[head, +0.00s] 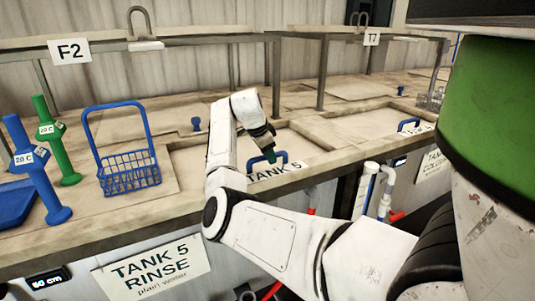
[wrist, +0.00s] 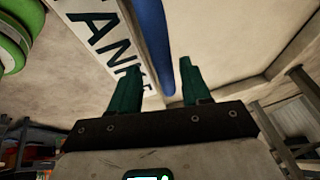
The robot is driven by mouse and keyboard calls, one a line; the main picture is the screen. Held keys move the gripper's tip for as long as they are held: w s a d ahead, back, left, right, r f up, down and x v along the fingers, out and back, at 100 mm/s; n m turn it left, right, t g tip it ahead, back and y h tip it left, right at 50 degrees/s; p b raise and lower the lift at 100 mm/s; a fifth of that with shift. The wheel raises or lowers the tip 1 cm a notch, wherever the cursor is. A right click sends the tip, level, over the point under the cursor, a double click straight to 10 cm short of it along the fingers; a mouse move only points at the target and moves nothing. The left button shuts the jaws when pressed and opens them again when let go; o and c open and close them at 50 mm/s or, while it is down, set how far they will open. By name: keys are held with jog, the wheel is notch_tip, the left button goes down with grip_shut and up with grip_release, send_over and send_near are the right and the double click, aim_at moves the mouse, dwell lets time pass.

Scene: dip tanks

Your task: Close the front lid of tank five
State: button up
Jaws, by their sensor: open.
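My gripper (head: 270,156) points down over the front edge of tank five, right at a blue handle (head: 283,157) behind the white TANK 5 label (head: 274,171). In the wrist view my gripper (wrist: 159,66) has its two green fingers apart. The blue handle (wrist: 153,35) runs between and beyond the fingertips there, beside the label (wrist: 103,32). I cannot tell whether the fingers touch it. The pale front lid (wrist: 225,35) shows around the handle. My arm hides part of tank five in the head view, and the lid's angle is unclear.
A blue wire basket (head: 130,172) and blue (head: 38,170) and green (head: 57,140) thermometers stand on the left deck. A blue knob (head: 196,125) stands behind my arm. White pipes (head: 368,190) rise at the front right. Posts (head: 322,75) carry an overhead rail.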

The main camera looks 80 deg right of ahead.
jog(key=b+v, duration=0.2)
jog(key=v, duration=0.8)
jog(key=shift+a+r, duration=0.2)
jog(key=shift+r, duration=0.1)
jog(key=shift+w, duration=0.1)
